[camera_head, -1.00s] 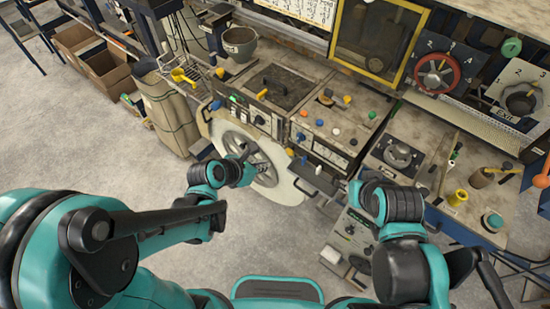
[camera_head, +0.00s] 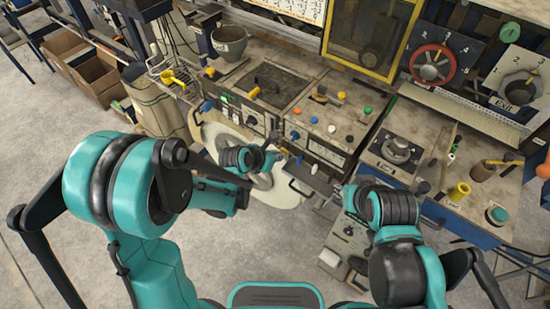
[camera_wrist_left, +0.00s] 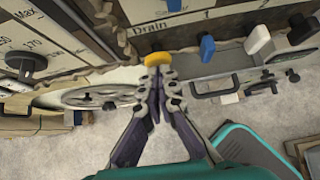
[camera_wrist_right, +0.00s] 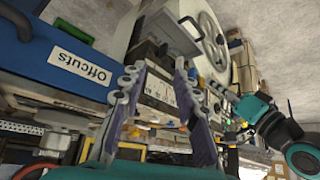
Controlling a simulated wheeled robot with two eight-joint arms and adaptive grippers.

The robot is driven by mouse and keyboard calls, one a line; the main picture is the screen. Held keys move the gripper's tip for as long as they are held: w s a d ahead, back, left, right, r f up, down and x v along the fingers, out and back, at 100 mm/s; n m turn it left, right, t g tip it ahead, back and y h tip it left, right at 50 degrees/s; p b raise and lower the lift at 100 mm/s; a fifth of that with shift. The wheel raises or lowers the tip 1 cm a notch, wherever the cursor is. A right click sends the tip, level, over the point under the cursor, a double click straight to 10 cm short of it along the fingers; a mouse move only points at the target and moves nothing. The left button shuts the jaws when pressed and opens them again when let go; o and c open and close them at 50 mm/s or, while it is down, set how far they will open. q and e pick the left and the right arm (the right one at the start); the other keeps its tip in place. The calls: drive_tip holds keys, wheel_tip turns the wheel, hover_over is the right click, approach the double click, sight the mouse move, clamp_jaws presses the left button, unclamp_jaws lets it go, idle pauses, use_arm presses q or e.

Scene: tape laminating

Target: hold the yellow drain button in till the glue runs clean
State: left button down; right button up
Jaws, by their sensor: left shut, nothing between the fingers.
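The yellow drain button (camera_wrist_left: 158,58) is on the front panel under the "Drain" label (camera_wrist_left: 148,27) in the left wrist view. My left gripper (camera_wrist_left: 158,75) is shut and empty, with its fingertips right at the button's face. They look to be touching it, but I cannot tell how far in the button is. In the head view my left gripper (camera_head: 272,143) is at the machine's front, and it and the arm hide the button. My right gripper (camera_wrist_right: 155,72) is open and empty in the right wrist view. I cannot make out any flowing glue.
A blue switch (camera_wrist_left: 207,47) and a white one (camera_wrist_left: 257,39) sit right of the button. A grey handwheel (camera_wrist_left: 105,95) is below left. In the head view, a pale round surface (camera_head: 275,196) lies below the panel. A blue "Offcuts" drawer (camera_wrist_right: 75,60) is near my right gripper.

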use_arm(q)
drive_tip(key=shift+w+d, duration=0.45)
drive_tip(key=shift+w, duration=0.25)
use_arm(e)
drive_tip(key=shift+f, duration=0.25)
use_arm(q)
drive_tip(key=shift+r, duration=0.1)
idle(1.2)
